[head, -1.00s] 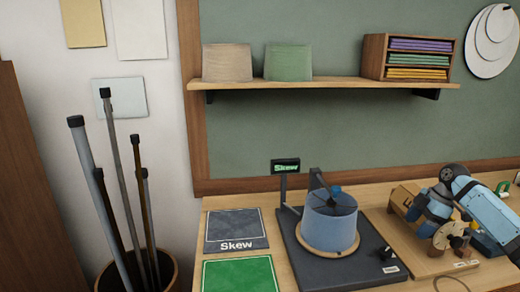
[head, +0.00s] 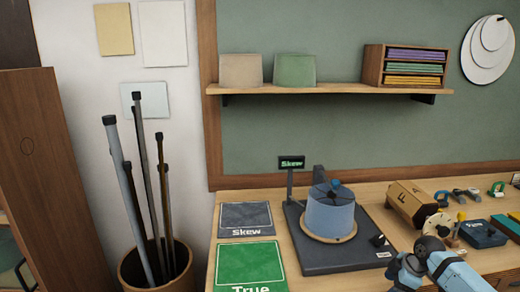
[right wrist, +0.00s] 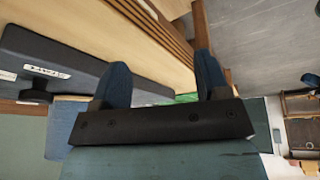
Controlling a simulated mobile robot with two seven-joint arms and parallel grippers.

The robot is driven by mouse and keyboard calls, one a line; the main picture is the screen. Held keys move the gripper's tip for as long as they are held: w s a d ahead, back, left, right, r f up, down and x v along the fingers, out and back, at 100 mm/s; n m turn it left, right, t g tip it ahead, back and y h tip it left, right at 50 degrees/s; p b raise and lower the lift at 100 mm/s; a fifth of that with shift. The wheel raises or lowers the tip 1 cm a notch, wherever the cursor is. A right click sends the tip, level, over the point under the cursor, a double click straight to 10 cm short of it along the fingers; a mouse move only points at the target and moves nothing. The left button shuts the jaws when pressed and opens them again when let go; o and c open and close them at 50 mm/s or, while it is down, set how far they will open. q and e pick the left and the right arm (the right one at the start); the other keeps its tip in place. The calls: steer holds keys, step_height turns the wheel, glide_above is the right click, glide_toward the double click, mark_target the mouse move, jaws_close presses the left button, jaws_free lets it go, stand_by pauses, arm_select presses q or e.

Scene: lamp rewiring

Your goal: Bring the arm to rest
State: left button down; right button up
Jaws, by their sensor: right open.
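My right arm comes in at the lower right of the head view, bent low in front of the workbench (head: 480,262); its fingertips are not visible there. In the right wrist view my right gripper (right wrist: 163,88) is open, its two blue fingers apart with nothing between them. It hangs off the bench edge, close to the dark base of the fixture (right wrist: 60,65). A blue lampshade (head: 330,215) stands on that fixture in the head view. My left gripper is not in view.
A grey "Skew" mat (head: 246,219) and a green "True" mat (head: 249,265) lie left of the fixture. A wooden block marked F and A (head: 408,203), a dark blue box (head: 482,234) and small tools lie at right. A bin of poles (head: 158,270) stands left.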

steer(key=s+a+f+m+t+p, duration=0.3)
steer(key=s+a+f+m+t, duration=0.1)
steer(key=s+a+f, duration=0.9)
steer(key=s+a+r+m+t+p, duration=0.1)
steer(key=s+a+r+m+t, duration=0.1)
steer(key=s, duration=0.8)
steer(key=s+a+r+m+t+p, duration=0.2)
steer(key=s+a+r+m, duration=0.2)
steer(key=s, duration=0.7)
steer(key=shift+a+r+m+t, duration=0.3)
steer(key=shift+r+m+t, duration=0.1)
steer(key=shift+r, duration=0.2)
steer(key=shift+s, duration=0.1)
